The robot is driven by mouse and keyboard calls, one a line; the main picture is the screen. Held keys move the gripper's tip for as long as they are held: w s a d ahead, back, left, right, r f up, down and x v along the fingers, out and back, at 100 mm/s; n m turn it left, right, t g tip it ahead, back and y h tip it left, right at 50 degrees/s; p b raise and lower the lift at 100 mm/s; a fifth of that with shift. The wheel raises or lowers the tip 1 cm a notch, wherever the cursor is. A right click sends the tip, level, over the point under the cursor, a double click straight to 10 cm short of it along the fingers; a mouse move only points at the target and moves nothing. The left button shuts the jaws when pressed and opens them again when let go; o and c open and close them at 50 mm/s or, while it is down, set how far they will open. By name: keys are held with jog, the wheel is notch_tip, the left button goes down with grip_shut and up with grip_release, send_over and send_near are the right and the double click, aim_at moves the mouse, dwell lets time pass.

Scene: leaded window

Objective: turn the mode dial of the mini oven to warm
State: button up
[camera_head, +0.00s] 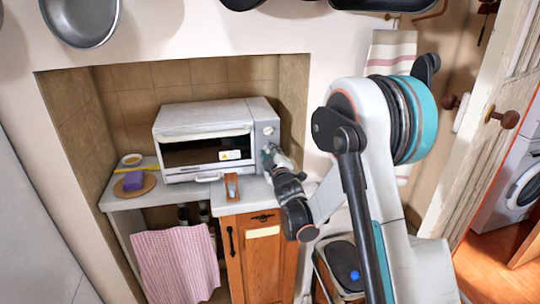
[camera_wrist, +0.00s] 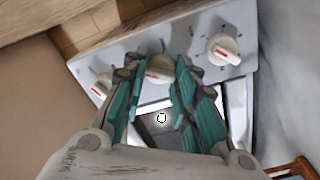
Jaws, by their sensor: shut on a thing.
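The white mini oven (camera_head: 205,140) stands in a tiled niche with its door shut. Its control panel is on the right of its front. The wrist view shows three white dials with red marks in a row: a left dial (camera_wrist: 101,88), a middle dial (camera_wrist: 160,68) and a right dial (camera_wrist: 224,49). My gripper (camera_head: 270,153) is at the panel. In the wrist view my gripper (camera_wrist: 158,75) has its teal fingers on both sides of the middle dial, shut on it. The middle dial's red mark points left in that view. The panel print is too small to read.
The counter (camera_head: 130,202) holds a purple block (camera_head: 134,181) on a round board, a small bowl (camera_head: 131,159) and a small wooden holder (camera_head: 231,187) before the oven. A pink checked cloth (camera_head: 176,262) hangs below. The niche's right wall (camera_head: 293,105) is close to my gripper.

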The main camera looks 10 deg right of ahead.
jog(key=m+b, duration=0.1)
jog(key=m, duration=0.4)
jog(key=shift+f, duration=0.1)
dwell(0.4)
jog(key=o, duration=1)
jog(key=shift+o, duration=0.2)
jog(key=shift+s, duration=0.15)
jog(key=s, duration=1.1)
jog(key=shift+s, duration=0.4)
